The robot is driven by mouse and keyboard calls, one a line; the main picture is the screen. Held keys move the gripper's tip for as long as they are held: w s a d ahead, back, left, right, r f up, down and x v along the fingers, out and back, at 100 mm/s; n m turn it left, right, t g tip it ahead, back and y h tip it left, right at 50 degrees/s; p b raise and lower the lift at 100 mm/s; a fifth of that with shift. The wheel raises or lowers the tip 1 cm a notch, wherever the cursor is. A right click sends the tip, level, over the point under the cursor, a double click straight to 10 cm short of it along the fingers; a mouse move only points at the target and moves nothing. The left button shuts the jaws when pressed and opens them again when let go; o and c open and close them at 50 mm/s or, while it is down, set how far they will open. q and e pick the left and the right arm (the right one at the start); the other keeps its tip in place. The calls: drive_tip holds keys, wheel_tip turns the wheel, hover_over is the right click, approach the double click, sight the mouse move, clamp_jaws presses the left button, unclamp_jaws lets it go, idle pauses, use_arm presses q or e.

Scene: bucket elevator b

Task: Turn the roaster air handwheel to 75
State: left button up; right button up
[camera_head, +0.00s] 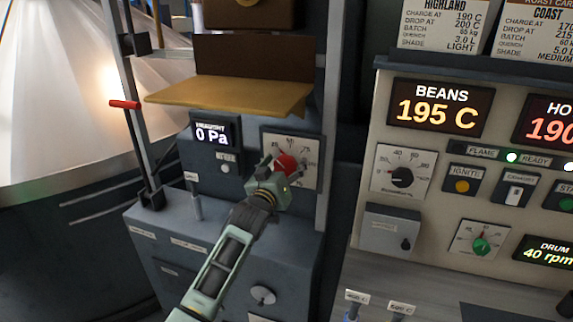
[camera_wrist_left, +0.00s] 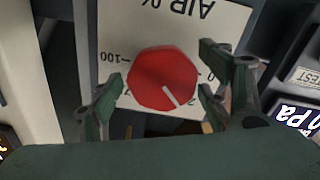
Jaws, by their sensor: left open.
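The roaster air handwheel is a red faceted knob (camera_wrist_left: 162,78) with a white pointer line, on a pale dial plate (camera_wrist_left: 115,20) marked AIR %. The wrist view shows the plate upside down, with 100 at left and 0 at right. The pointer aims down and slightly right there, apparently between 25 and 50; the lower numbers are partly hidden. In the head view the knob (camera_head: 286,164) shows just beyond my left gripper (camera_head: 272,175). The gripper is open, its fingers on either side of the knob; contact cannot be told. My right gripper is in neither view.
A tan shelf-like ledge (camera_head: 230,97) juts out above the dial. A 0 Pa display (camera_head: 211,133) sits to its left. A red-tipped lever (camera_head: 125,104) stands farther left. The roaster control panel (camera_head: 450,150) with dials and switches is at right.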

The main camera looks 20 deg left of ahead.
use_arm(q)
drive_tip(key=shift+w, duration=0.2)
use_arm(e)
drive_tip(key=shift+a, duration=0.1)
use_arm(q)
drive_tip(key=c, duration=1.1)
drive_tip(key=shift+c, duration=0.2)
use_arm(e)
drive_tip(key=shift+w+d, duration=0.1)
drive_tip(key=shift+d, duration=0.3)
